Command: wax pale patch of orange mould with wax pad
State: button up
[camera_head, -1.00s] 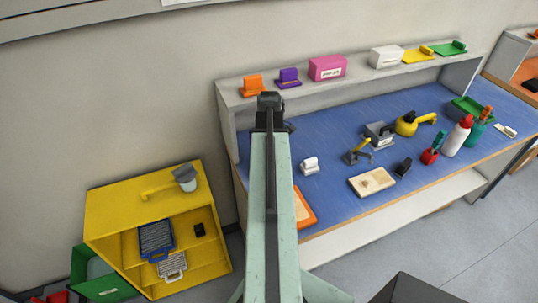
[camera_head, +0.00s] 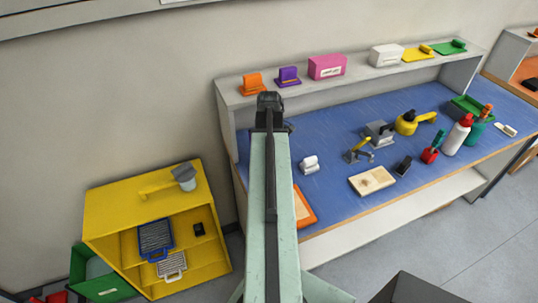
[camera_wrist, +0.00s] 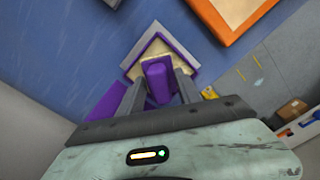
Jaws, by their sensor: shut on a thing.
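The orange mould (camera_head: 303,208) lies at the front left of the blue bench, partly hidden behind my arm. In the wrist view the orange-framed mould (camera_wrist: 232,14) with its pale inner face is at the top right, cut by the picture edge. My gripper (camera_wrist: 158,72) is shut on a purple block-like handle (camera_wrist: 157,68). Just beyond the handle is a diamond-shaped pale plate (camera_wrist: 138,50) with purple and cream parts. I cannot tell whether the handle and this plate are joined, or whether this is the wax pad. The gripper tips are hidden in the head view.
A shelf (camera_head: 360,72) along the wall carries coloured blocks and pads. On the bench stand a small white roller-like thing (camera_head: 309,164), a cream board (camera_head: 372,181), tools and bottles. A yellow cabinet (camera_head: 110,203) stands at left. Blue bench space beside the white thing is clear.

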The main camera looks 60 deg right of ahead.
dwell(0.5)
notch_tip(320, 180, up, 7)
jog(key=p, duration=0.7)
jog(key=shift+r, duration=0.1)
